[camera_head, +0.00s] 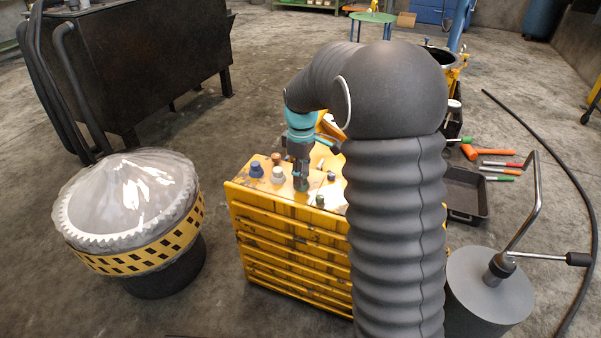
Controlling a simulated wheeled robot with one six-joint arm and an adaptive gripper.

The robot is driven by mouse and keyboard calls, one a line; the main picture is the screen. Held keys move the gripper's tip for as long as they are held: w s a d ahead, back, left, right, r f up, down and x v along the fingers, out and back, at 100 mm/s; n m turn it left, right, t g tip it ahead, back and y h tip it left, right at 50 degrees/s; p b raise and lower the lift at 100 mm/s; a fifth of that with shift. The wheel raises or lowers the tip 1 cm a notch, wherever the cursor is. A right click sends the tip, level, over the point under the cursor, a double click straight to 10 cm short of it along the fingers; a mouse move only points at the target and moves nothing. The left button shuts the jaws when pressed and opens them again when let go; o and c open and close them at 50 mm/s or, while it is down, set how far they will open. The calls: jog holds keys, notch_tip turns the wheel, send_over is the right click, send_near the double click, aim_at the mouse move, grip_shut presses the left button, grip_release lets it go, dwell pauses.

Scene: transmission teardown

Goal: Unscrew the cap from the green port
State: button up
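A yellow ribbed transmission housing (290,235) stands on the floor in the middle of the view. On its top are a blue cap (257,170), a white cap (278,175), an orange-brown cap (276,158) and a small dark greenish cap (320,201). Another small dark fitting (331,176) sits farther back. My gripper (301,186) points straight down at the housing top, between the white cap and the dark greenish cap. Its fingers look close together. Whether they hold something is too small to tell. My arm hides the housing's right side, and no port is clearly green.
A drum with a plastic-covered top (125,200) stands at left, near a dark tank (140,60). At right are a grey cylinder with a crank handle (490,285), a black tray (466,193), several hand tools (500,164) and a floor cable (570,180).

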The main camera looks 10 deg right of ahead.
grip_shut()
jog(key=n+p, duration=0.1)
jog(key=n, duration=0.3)
jog(key=shift+n, duration=0.6)
jog(key=n+p, duration=0.1)
jog(key=n, duration=0.3)
jog(key=shift+n, duration=0.6)
